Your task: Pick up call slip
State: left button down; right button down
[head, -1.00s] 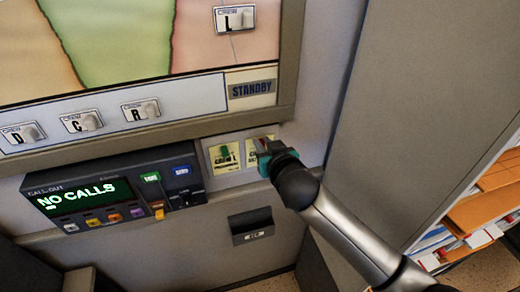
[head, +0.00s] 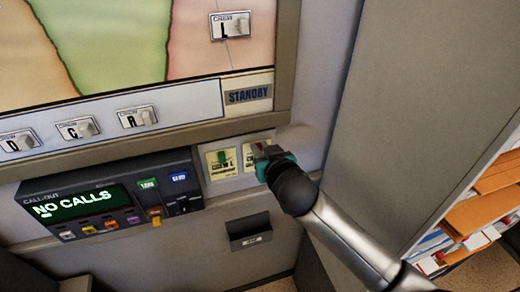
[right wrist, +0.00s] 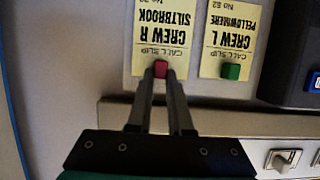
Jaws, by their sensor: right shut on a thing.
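A yellow call slip marked CREW R SILTBROOK (right wrist: 160,32) is flat against the grey panel, upside down in the right wrist view, with a red tab (right wrist: 160,69) at its edge. My right gripper (right wrist: 160,82) is shut on the red tab. In the head view my right gripper (head: 262,152) covers much of this slip. Beside it is a second yellow slip, CREW L PELLOWMERE (right wrist: 233,30), with a green tab (right wrist: 231,72); it also shows in the head view (head: 220,170). My left gripper is not in view.
A call-out unit (head: 190,190) reading NO CALLS juts out left of the slips. Above is a map board with STANDBY (head: 248,96) and several small tags. A dark slot box (head: 249,232) is below. A grey cabinet side (head: 420,110) and paper-filled shelves stand right.

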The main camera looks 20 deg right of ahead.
jog(key=r+p+v, duration=0.2)
jog(key=v, duration=1.3)
jog(key=shift+w+r, duration=0.2)
jog(key=shift+r, duration=0.05)
